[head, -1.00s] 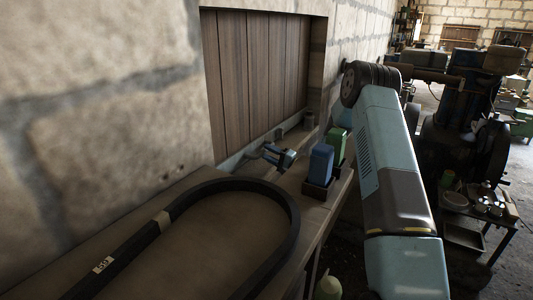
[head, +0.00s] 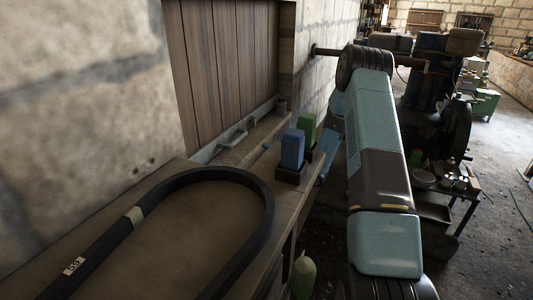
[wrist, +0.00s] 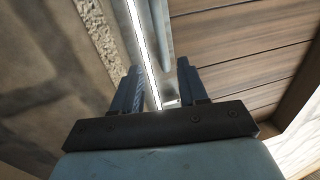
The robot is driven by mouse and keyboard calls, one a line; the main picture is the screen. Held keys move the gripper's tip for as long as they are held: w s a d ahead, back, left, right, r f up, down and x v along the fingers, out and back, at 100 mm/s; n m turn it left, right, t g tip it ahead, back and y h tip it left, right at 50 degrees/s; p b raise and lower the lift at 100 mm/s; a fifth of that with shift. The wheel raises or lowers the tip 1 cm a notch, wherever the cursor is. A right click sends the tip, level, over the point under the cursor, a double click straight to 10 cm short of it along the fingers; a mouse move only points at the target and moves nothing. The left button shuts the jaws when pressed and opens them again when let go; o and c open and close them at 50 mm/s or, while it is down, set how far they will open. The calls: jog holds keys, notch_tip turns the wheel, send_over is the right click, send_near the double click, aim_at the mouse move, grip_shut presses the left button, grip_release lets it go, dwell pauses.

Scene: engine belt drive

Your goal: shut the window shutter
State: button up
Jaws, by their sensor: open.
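The window shutter (head: 225,65) is a panel of brown vertical planks that fills the visible part of the wall opening. A pale strip with a small grey handle (head: 232,136) runs along its lower edge. In the wrist view the shutter's planks (wrist: 240,50) lie to the right. My gripper (wrist: 159,66) is open there. Its two fingers point towards a bright narrow line and a grey bar beside the planks. I cannot tell whether the line is a gap or whether the fingers touch anything. In the head view the gripper is mostly hidden behind the bottles and my arm.
A blue container (head: 292,149) and a green one (head: 306,130) stand in a dark holder on the bench edge, close to my arm. A black belt (head: 262,195) lies on the bench. An engine (head: 435,95) and a small tool table (head: 455,190) stand to the right.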

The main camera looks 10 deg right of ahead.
jog(key=shift+c, duration=0.4)
jog(key=shift+a+r, duration=0.1)
jog(key=shift+a, duration=0.25)
jog(key=shift+c, duration=0.8)
jog(key=a+r+n+g, duration=0.1)
jog(key=a+n+g, duration=0.1)
jog(key=a+g, duration=0.1)
jog(key=s+a+r+n+g, duration=0.1)
jog(key=a+n+g, duration=0.2)
jog(key=s+a+r+n+g, duration=0.1)
jog(key=a+n+g, duration=0.1)
jog(key=a+g, duration=0.1)
jog(key=shift+s+a+r+g, duration=0.1)
jog(key=shift+s+a+g, duration=0.15)
jog(key=shift+a+g, duration=0.05)
grip_shut()
jog(key=n+h, duration=1.1)
jog(key=h, duration=0.3)
send_near(221, 144)
jog(key=x, duration=0.5)
jog(key=shift+a, duration=0.15)
jog(key=shift+w+f, duration=0.15)
jog(key=shift+f, duration=0.45)
